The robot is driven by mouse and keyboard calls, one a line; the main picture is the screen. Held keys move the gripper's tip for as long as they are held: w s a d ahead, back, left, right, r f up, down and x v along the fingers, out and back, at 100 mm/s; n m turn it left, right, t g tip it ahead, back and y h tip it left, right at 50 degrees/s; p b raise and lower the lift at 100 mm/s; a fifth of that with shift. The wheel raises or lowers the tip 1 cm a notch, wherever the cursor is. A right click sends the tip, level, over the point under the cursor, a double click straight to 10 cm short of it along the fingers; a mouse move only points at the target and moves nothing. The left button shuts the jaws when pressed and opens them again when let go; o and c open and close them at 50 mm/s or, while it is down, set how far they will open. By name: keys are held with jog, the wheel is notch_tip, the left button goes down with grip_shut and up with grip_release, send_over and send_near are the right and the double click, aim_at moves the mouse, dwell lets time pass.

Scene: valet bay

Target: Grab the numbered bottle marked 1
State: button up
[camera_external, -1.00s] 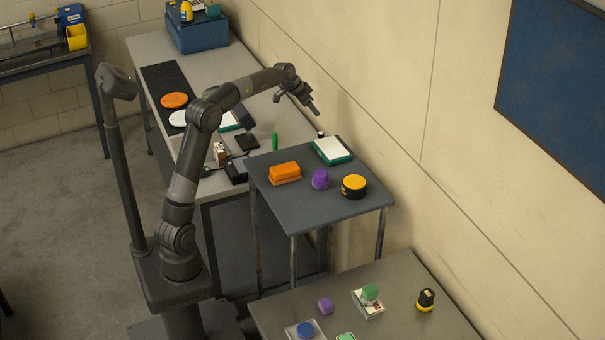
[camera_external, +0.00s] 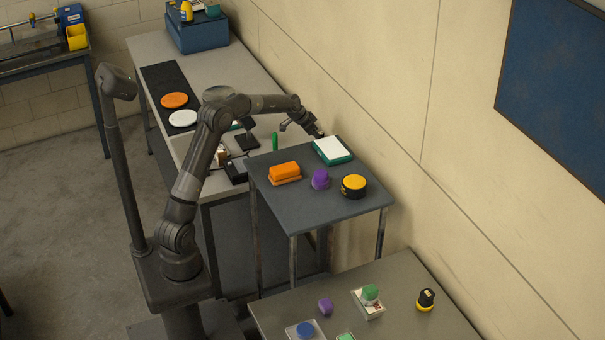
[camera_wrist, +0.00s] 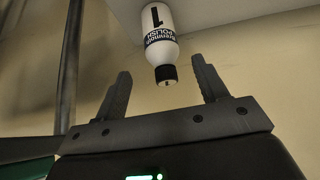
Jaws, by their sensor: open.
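The bottle marked 1 (camera_wrist: 160,38) shows in the wrist view at the top middle, white with a black cap and black lettering. It appears upside down there, its cap pointing down between my fingers. My gripper (camera_wrist: 162,90) is open, with a finger on each side of the cap end and nothing held. How deep the bottle sits between the fingers is hard to tell. In the external view my gripper (camera_external: 318,133) is low by the wall, at the far edge of the small raised table; the bottle is hidden there.
The small raised table (camera_external: 340,208) holds a green-edged white pad (camera_external: 332,150), an orange block (camera_external: 285,171), a purple object (camera_external: 320,179) and a yellow-topped black disc (camera_external: 354,186). The long bench (camera_external: 180,50) stands behind. The wall (camera_external: 400,130) is close on the right.

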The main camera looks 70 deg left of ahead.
jog(key=x, duration=0.6)
jog(key=shift+s+a+f, duration=0.1)
jog(key=shift+a+f, duration=0.1)
jog(key=shift+f, duration=0.15)
jog(key=shift+c, duration=0.5)
jog(key=c, duration=1.1)
